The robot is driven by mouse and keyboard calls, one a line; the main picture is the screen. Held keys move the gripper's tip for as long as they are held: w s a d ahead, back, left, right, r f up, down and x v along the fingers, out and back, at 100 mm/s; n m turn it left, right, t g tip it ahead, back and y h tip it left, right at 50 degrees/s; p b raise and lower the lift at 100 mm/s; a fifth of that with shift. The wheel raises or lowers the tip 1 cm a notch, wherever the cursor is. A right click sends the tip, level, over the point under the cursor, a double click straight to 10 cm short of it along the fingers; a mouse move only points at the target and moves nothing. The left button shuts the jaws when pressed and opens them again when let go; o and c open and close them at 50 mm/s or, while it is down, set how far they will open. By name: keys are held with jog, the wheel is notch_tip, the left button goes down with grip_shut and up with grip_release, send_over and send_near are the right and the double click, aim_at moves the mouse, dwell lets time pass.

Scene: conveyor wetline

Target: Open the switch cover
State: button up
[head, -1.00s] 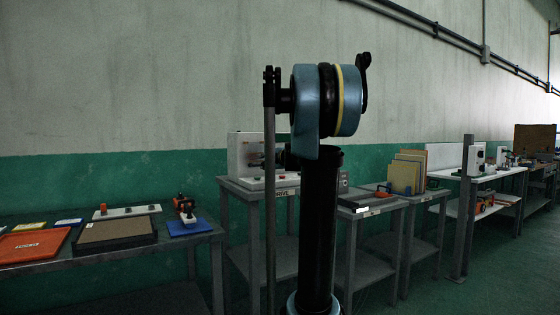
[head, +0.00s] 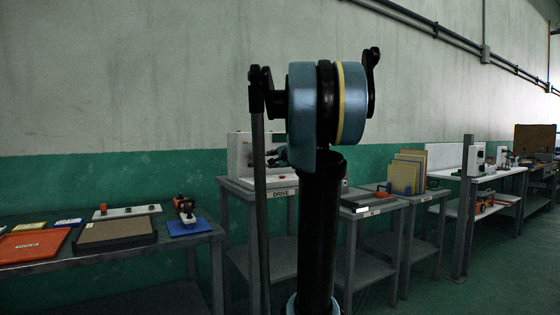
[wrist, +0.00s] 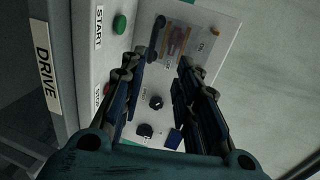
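The white control panel (head: 240,150) stands on the table labelled DRIVE. In the wrist view the panel face (wrist: 222,42) fills the upper middle. A see-through amber piece, which looks like the switch cover (wrist: 178,42), lies on it near the ON lettering; it looks closed, but I cannot be sure. My gripper (wrist: 158,66) is open and empty, its fingers spread over the panel, with the tips just below the cover in the picture. I cannot tell whether they touch anything. In the head view my arm hides most of the gripper.
Black knobs (wrist: 155,102) and a blue switch (wrist: 173,138) sit between the fingers in the picture. A green START button (wrist: 119,23) is at the left. In the head view, a table with trays (head: 115,230) stands left, and a rack of boards (head: 405,172) right.

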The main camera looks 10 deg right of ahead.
jog(key=v, duration=0.6)
jog(key=shift+s+r, duration=0.2)
jog(key=shift+s, duration=0.15)
dwell(0.5)
jog(key=shift+d, duration=0.15)
